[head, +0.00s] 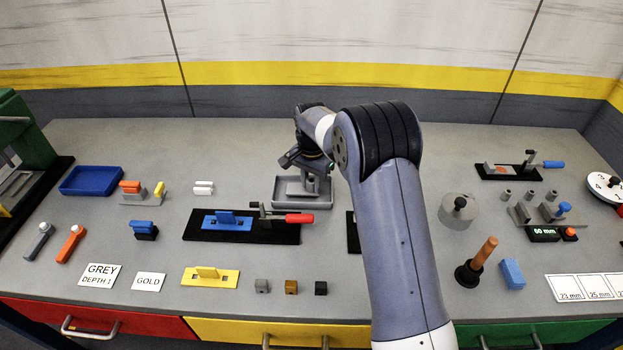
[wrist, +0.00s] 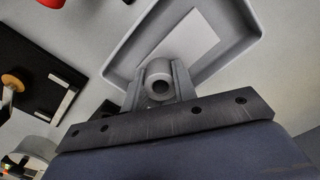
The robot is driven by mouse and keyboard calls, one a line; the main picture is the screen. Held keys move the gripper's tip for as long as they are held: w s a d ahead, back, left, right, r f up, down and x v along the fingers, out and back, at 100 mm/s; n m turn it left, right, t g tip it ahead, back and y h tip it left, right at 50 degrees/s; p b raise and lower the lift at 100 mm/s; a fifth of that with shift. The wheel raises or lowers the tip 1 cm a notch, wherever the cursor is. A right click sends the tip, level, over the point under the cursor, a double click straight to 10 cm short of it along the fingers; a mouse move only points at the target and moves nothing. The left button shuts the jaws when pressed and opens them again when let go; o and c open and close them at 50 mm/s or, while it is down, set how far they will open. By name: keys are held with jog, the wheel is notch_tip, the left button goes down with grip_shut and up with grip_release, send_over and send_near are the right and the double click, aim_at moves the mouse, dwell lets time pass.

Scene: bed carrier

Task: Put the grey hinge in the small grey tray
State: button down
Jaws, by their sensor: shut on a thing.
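The small grey tray (head: 302,205) stands at the back middle of the bench; it also shows in the wrist view (wrist: 118,57), below my fingers. My gripper (head: 317,184) is over this tray. In the wrist view my gripper (wrist: 159,88) is shut on a grey part with a round barrel and a hole, the grey hinge (wrist: 158,72). The fingers hide part of the hinge. A pale rectangle (wrist: 185,42) lies on the tray floor beyond it. I cannot tell whether the hinge touches the tray.
A black base with a blue part (head: 228,221) and a red-handled clamp (head: 298,218) stands just in front of the tray. A blue tray (head: 90,180) is at the left. A round grey weight (head: 458,207) stands right of my arm. My arm hides some bench.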

jog(key=c, duration=1.1)
grip_release()
jog(key=shift+o, duration=0.2)
notch_tip(320, 180, up, 11)
jog(key=shift+b, duration=0.45)
jog(key=shift+f, duration=0.15)
notch_tip(320, 180, down, 11)
jog(key=shift+s+p, duration=0.1)
jog(key=shift+p, duration=0.5)
notch_tip(320, 180, up, 6)
jog(key=p, duration=0.3)
